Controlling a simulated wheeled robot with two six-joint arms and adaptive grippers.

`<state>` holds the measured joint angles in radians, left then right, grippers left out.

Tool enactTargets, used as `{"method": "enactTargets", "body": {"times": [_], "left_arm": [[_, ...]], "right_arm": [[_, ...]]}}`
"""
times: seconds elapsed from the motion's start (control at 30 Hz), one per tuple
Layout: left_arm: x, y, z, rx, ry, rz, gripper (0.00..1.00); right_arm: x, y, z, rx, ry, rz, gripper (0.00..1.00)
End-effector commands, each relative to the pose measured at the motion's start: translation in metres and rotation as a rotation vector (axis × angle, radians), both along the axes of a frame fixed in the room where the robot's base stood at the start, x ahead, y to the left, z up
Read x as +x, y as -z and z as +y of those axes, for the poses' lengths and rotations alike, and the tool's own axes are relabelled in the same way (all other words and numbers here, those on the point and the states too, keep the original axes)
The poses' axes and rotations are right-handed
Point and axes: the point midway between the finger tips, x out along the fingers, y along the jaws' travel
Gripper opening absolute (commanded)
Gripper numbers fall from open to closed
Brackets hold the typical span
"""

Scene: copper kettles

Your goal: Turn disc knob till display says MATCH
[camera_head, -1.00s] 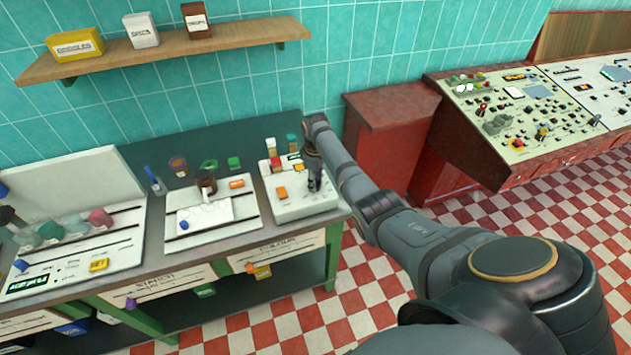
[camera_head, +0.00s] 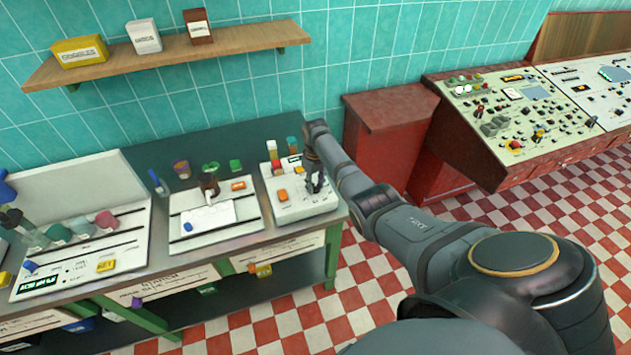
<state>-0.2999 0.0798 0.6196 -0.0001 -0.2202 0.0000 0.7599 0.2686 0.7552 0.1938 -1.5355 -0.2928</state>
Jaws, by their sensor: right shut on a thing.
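The colour device (camera_head: 290,209) is a white box at the right end of the bench, with an orange button (camera_head: 283,195) on its top. The knob itself is mostly hidden by the fingers. My left gripper is not in view.
Coloured vials (camera_head: 272,150) stand at the device's back. A middle white panel (camera_head: 250,211) and a left panel with flasks (camera_head: 130,252) share the bench. A shelf (camera_head: 170,67) holds boxes above. A red cabinet (camera_head: 390,110) and a control console (camera_head: 500,150) stand to the right.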

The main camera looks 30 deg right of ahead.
Motion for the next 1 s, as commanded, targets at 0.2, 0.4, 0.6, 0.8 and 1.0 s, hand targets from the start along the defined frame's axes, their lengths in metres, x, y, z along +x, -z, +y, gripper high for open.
{"method": "enactTargets", "body": {"times": [0.2,0.4,0.6,0.8,1.0], "left_arm": [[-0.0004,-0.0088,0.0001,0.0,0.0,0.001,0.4],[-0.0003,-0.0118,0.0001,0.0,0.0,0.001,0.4],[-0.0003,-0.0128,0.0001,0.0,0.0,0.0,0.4],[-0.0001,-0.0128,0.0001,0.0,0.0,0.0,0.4],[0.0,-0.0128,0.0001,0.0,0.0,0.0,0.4]], "right_arm": [[0.001,-0.0029,-0.0004,-0.001,0.132,-0.003,0.02],[0.0015,-0.0023,-0.0006,-0.002,0.21,-0.005,0.02],[0.0015,-0.0018,-0.0008,-0.002,0.243,-0.005,0.02],[0.0017,-0.0017,-0.0007,-0.002,0.248,-0.005,0.02],[0.0018,-0.0019,-0.0008,-0.002,0.247,-0.006,0.02]]}}
